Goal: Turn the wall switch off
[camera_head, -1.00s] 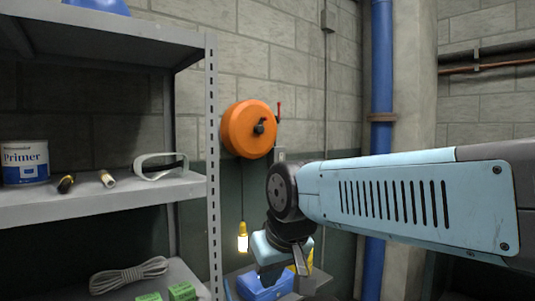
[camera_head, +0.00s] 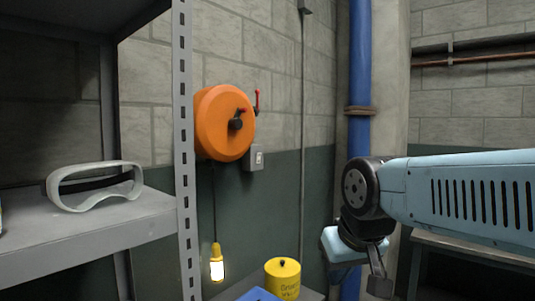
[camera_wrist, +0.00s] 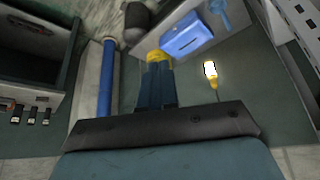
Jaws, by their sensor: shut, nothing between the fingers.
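The wall switch (camera_head: 258,158) is a small light rocker in a grey box on the wall, just right of and below the orange hose reel (camera_head: 222,124). Its rocker position is too small to tell. The switch is not visible in the wrist view.
A grey shelf rack (camera_head: 184,150) with goggles (camera_head: 95,187) stands at left. A hanging lamp (camera_head: 216,267), a yellow canister (camera_head: 283,278) and a blue box (camera_wrist: 187,36) are low down. A blue pipe (camera_head: 360,70) runs up the wall. The wall before the switch is clear.

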